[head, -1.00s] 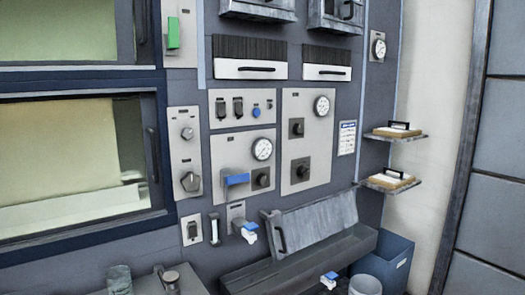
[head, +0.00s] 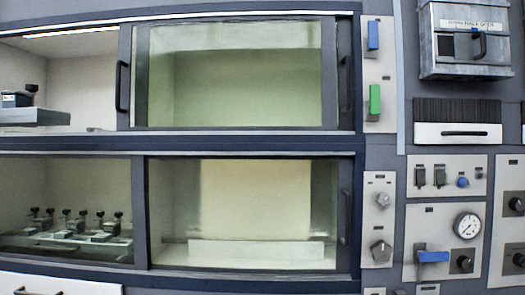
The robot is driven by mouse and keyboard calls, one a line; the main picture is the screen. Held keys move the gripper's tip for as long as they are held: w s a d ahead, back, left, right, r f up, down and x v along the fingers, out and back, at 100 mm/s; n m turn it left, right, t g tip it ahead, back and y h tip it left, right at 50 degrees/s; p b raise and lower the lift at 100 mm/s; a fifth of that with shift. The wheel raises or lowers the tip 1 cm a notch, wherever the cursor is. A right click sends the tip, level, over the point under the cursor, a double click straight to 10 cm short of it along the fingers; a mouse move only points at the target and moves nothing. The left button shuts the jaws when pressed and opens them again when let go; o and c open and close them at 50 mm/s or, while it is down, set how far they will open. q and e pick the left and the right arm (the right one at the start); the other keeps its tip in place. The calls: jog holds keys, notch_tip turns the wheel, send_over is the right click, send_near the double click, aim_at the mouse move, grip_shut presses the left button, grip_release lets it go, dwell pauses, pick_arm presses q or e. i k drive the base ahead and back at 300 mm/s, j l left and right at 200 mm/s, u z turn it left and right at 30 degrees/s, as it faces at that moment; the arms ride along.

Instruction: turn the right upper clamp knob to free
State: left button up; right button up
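Neither of my grippers is in view. In the upper left bay, a grey tray or shelf (head: 35,118) carries a block with a dark knob (head: 31,89), cut off by the left picture edge. In the lower left bay, several small clamp-like fixtures with dark knobs (head: 82,216) stand on a light plate (head: 70,240). I cannot tell which knob is the right upper clamp knob, nor how any of them is turned.
A sliding glass door (head: 235,75) with a dark handle (head: 123,88) covers the upper right bay; a lower glass door (head: 245,210) covers the one below. The left bays look open. Right are control panels with a blue lever (head: 432,257), gauge (head: 467,226) and green handle (head: 375,102).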

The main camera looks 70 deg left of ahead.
aim_at(32, 89)
jog(key=k+u, duration=0.2)
jog(key=u, duration=3.55)
